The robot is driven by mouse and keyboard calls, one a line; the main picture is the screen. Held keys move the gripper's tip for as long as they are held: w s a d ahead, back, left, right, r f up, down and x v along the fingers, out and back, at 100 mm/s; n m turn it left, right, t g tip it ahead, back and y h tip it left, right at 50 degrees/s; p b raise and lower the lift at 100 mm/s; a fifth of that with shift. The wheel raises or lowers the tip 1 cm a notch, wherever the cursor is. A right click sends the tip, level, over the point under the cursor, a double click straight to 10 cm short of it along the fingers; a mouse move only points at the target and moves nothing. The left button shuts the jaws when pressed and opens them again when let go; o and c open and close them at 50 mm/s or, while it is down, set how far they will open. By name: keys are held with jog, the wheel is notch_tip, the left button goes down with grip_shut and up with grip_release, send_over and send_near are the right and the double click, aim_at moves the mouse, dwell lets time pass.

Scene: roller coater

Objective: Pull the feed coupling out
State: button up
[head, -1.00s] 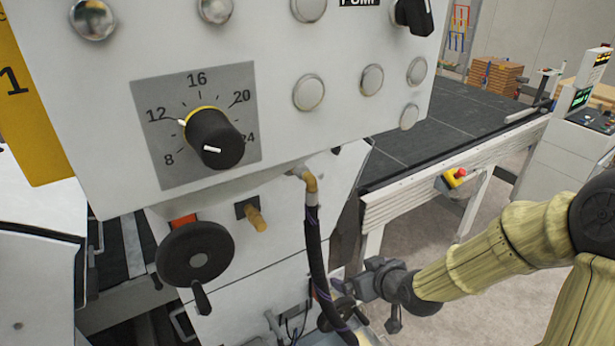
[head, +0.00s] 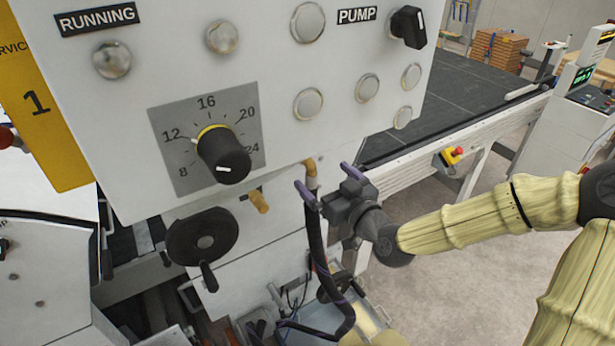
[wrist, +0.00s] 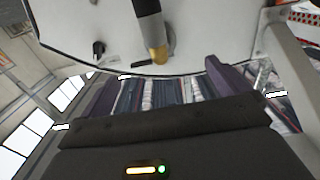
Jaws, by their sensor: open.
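The feed coupling appears to be the brass elbow (head: 311,168) with a grey sleeve below the control panel, and a black hose (head: 315,235) hangs from it. It is still seated at the machine. In the wrist view the brass elbow (wrist: 158,56) and its sleeve show just beyond the gap between my fingers. My gripper (head: 328,182) is open and empty, with its purple fingertips close to the coupling, in front and to the right of it. In the wrist view my gripper (wrist: 162,82) has a finger on either side, and I see no contact with the coupling.
The control panel (head: 275,110) overhangs close above, with a speed dial (head: 223,155) and a pump switch (head: 408,27). A brass peg (head: 258,200) and a black handwheel (head: 202,237) are to the left. A conveyor (head: 450,100) stands behind right.

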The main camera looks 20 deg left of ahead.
aim_at(316, 169)
jog(key=shift+b+x, duration=0.55)
jog(key=shift+x, duration=3.65)
jog(key=shift+b, duration=0.6)
grip_shut()
jog(key=shift+s+d+f, duration=0.1)
jog(key=shift+s, duration=0.05)
jog(key=shift+s+d, duration=0.3)
jog(key=shift+d, duration=0.1)
jog(key=shift+b+v, duration=0.3)
jog(key=shift+v, duration=2)
jog(key=shift+d, duration=0.1)
